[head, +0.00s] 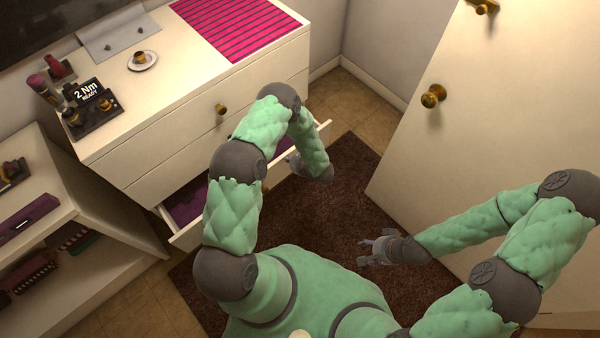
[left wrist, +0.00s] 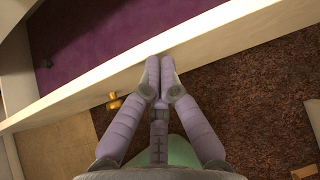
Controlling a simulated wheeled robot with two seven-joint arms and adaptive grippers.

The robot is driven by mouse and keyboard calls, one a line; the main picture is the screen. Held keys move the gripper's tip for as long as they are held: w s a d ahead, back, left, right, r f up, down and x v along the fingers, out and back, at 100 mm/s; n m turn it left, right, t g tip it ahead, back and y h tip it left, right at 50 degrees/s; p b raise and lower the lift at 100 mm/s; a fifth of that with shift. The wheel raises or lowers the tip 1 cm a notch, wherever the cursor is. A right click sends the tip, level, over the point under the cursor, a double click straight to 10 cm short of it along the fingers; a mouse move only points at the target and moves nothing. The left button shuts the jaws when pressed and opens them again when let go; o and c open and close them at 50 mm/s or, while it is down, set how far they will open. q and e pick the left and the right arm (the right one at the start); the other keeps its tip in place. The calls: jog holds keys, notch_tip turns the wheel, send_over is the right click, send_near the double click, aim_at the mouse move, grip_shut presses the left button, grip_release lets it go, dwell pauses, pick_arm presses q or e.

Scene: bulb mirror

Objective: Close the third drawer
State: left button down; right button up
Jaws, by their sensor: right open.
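The white dresser (head: 150,152) stands at the upper left in the head view. Its low third drawer (head: 187,235) is pulled open, and its purple-lined inside shows. My left arm covers the middle of the drawer. In the left wrist view the drawer's front panel (left wrist: 85,92) runs diagonally, with a brass knob (left wrist: 114,101) on it. My left gripper (head: 292,160) is at the drawer's front, toward its right part. In the left wrist view its fingers (left wrist: 160,66) are together, with tips at the panel; I cannot tell whether they touch. My right gripper (head: 368,252) is open and empty over the rug.
A white door (head: 440,150) with brass knobs stands at the right. A low shelf unit (head: 75,215) is at the left. A dark brown rug (head: 335,215) covers the floor before the dresser.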

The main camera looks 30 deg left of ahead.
pick_arm(q)
jog(key=w+a+b, duration=0.4)
jog(key=a, duration=0.6)
jog(key=shift+w+a, duration=0.25)
jog(key=shift+a, duration=0.1)
